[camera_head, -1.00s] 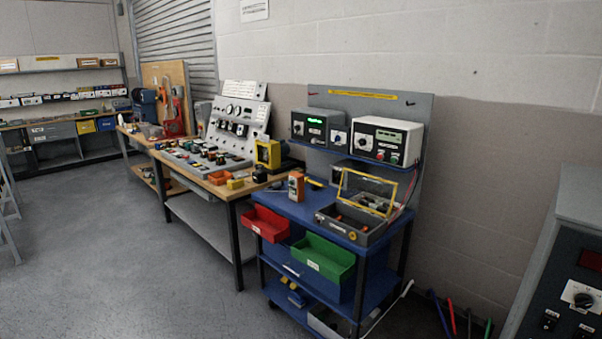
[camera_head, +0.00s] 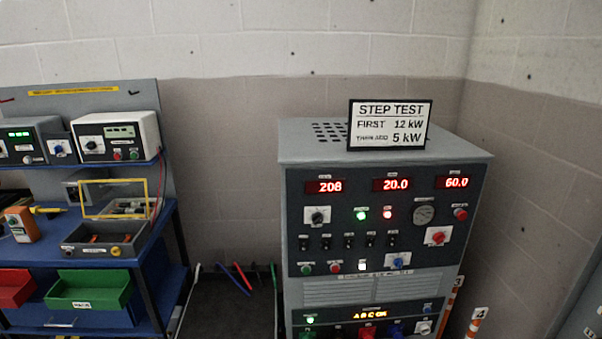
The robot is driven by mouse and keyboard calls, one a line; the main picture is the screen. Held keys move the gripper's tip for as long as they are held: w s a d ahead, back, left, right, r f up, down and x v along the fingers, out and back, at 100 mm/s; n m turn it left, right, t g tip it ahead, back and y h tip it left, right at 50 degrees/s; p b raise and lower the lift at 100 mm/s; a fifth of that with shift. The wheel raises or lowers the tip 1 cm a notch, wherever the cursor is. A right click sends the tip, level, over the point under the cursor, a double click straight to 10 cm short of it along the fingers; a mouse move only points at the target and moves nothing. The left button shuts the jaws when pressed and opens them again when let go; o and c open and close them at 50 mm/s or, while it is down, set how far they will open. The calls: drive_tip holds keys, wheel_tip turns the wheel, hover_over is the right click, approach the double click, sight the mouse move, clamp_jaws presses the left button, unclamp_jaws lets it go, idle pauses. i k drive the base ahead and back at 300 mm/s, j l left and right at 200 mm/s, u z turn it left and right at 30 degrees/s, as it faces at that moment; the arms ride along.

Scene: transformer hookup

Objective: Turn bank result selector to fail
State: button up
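A grey cabinet (camera_head: 385,150) with a dark control panel stands right of centre in the head view. Its panel carries a black rotary knob (camera_head: 317,215) on a white plate, a red knob (camera_head: 437,236) on a white plate and a blue knob (camera_head: 397,262) lower down. The labels are too small to read, so I cannot tell which one is the bank result selector or where it points. Red displays (camera_head: 391,185) read 208, 20.0 and 60.0. My gripper is not in view.
A sign (camera_head: 390,125) on the cabinet reads STEP TEST, first 12 kW, then add 5 kW. A blue cart (camera_head: 165,235) with instruments and bins stands left. Orange-white numbered posts (camera_head: 475,322) stand at the cabinet's right.

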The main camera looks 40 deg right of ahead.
sight(398, 262)
drive_tip(key=z, duration=2)
